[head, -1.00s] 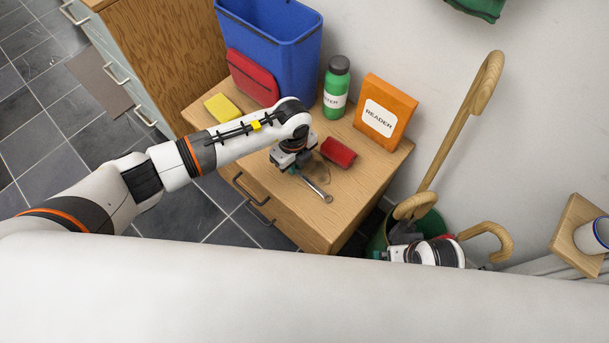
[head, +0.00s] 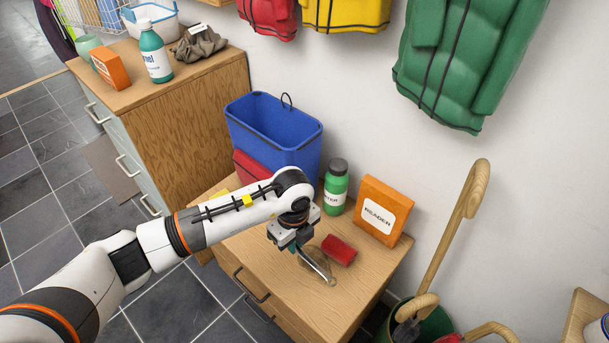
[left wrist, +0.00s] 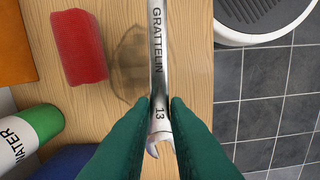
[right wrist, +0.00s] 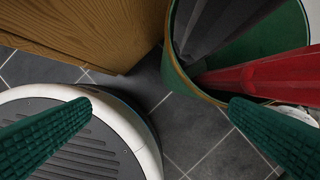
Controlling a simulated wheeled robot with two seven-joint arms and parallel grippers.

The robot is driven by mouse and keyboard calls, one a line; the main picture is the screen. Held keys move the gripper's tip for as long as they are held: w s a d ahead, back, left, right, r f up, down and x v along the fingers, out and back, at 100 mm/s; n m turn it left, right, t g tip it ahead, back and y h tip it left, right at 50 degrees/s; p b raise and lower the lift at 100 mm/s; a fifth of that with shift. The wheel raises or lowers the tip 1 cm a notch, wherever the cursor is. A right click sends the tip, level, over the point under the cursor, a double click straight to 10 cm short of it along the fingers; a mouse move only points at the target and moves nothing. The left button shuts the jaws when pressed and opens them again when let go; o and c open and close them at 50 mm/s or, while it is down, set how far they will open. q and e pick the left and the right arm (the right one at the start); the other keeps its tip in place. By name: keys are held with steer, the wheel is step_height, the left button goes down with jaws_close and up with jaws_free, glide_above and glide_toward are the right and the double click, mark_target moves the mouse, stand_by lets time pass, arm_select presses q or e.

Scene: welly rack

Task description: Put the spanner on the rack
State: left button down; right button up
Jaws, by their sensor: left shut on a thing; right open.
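The spanner (head: 319,267) is a silver metal tool held over the top of the low wooden cabinet. In the left wrist view its shank (left wrist: 159,60) reads "GRATTELIN 13", and its open jaw end points towards the bottom of the picture. My left gripper (head: 294,246) is shut on the spanner near that jaw end; its green fingers (left wrist: 160,105) press the shank from both sides. My right gripper (right wrist: 160,102) is open and empty, above the floor beside a green bin. It is out of the head view. I cannot make out a rack in any view.
A blue bin (head: 275,135) stands behind. A green umbrella bin (right wrist: 185,80) is near my right gripper. Coats (head: 455,60) hang above.

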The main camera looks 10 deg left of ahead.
arm_select(q)
steer(key=shift+r, duration=0.2)
arm_select(e)
steer(key=shift+f, duration=0.15)
